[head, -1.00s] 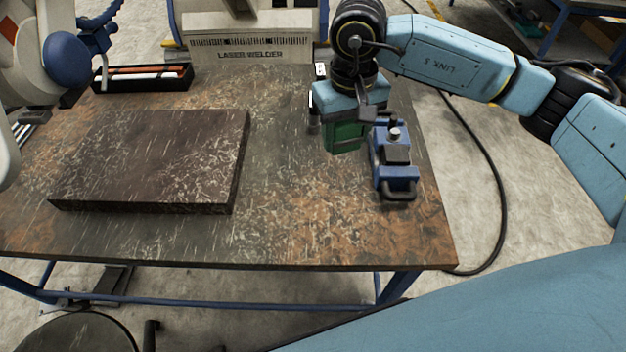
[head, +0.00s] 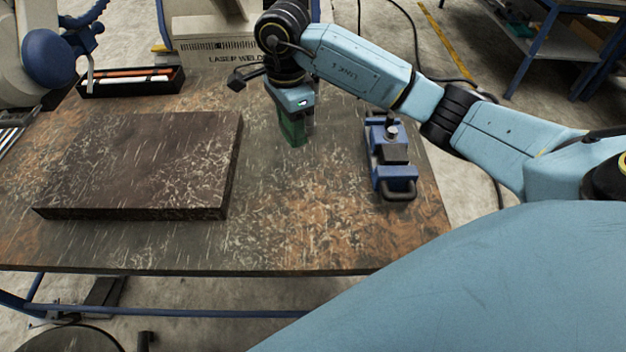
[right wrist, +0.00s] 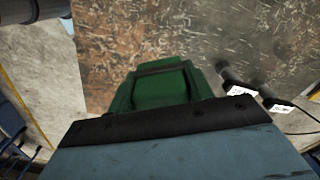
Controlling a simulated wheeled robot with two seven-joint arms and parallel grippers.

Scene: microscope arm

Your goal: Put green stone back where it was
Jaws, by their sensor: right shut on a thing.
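The green stone (head: 292,133) is a dark green block. My right gripper (head: 296,118) is shut on it and holds it over the back middle of the table, between the dark slab and the blue vise. Whether the block touches the tabletop I cannot tell. In the right wrist view the green stone (right wrist: 162,84) fills the middle, just beyond my gripper's body, with the worn tabletop behind it. My left gripper is not in view.
A thick dark slab (head: 140,165) covers the table's left half. A blue vise (head: 391,160) stands at the right. A black tray of pens (head: 130,82) is at the back left. Two black cylinders (right wrist: 232,78) with white labels lie near the stone. The table's front middle is clear.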

